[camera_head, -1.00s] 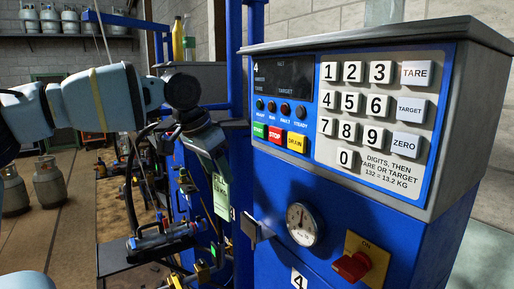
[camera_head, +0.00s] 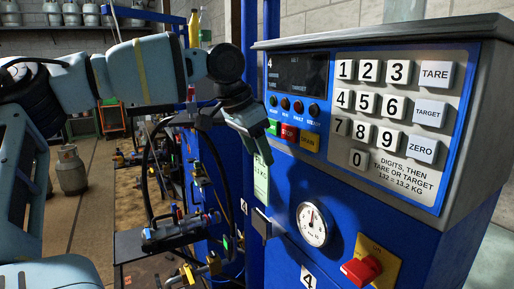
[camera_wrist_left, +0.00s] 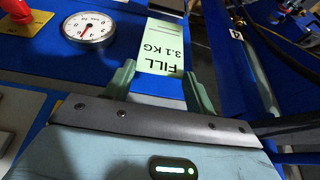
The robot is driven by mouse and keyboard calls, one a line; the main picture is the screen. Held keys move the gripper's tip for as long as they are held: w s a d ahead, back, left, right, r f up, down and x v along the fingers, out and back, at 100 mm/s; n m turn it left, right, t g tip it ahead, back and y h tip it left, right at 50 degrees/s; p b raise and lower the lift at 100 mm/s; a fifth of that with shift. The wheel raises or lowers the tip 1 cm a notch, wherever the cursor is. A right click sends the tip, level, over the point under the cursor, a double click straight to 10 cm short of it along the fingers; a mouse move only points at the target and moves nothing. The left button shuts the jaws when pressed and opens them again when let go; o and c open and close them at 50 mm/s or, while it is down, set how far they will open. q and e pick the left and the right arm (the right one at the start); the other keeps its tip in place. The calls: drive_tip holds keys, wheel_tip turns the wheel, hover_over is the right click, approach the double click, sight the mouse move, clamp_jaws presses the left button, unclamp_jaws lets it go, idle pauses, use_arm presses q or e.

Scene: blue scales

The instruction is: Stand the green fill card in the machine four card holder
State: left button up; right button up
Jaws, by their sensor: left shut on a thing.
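My left gripper (camera_head: 262,158) is shut on the green fill card (camera_head: 261,186), which hangs below the fingers in front of the blue machine's left side. In the left wrist view the card (camera_wrist_left: 166,45) reads "FILL 3.1 KG" and sits between the two fingers (camera_wrist_left: 160,74). A small grey metal bracket (camera_head: 262,223), which looks like the card holder, sticks out from machine four (camera_head: 285,190) just below the card. I cannot tell whether the card's lower edge touches it. A grey piece also shows beyond the card in the wrist view (camera_wrist_left: 168,7). My right gripper is not in view.
A round gauge (camera_head: 314,224) and a red knob on a yellow plate (camera_head: 362,268) are right of the bracket. The keypad panel (camera_head: 395,115) overhangs above. Hoses and fittings (camera_head: 180,230) crowd the left side.

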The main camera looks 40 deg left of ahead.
use_arm(q)
drive_tip(key=shift+f, duration=2.1)
drive_tip(key=shift+f+b, duration=0.4)
drive_tip(key=shift+f, duration=0.7)
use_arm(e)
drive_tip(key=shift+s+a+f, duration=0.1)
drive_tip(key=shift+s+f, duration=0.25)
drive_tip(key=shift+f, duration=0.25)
use_arm(q)
drive_tip(key=shift+f, duration=0.95)
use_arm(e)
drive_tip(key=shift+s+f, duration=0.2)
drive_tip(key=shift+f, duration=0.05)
use_arm(q)
drive_tip(key=o, duration=1.3)
approach(260, 189)
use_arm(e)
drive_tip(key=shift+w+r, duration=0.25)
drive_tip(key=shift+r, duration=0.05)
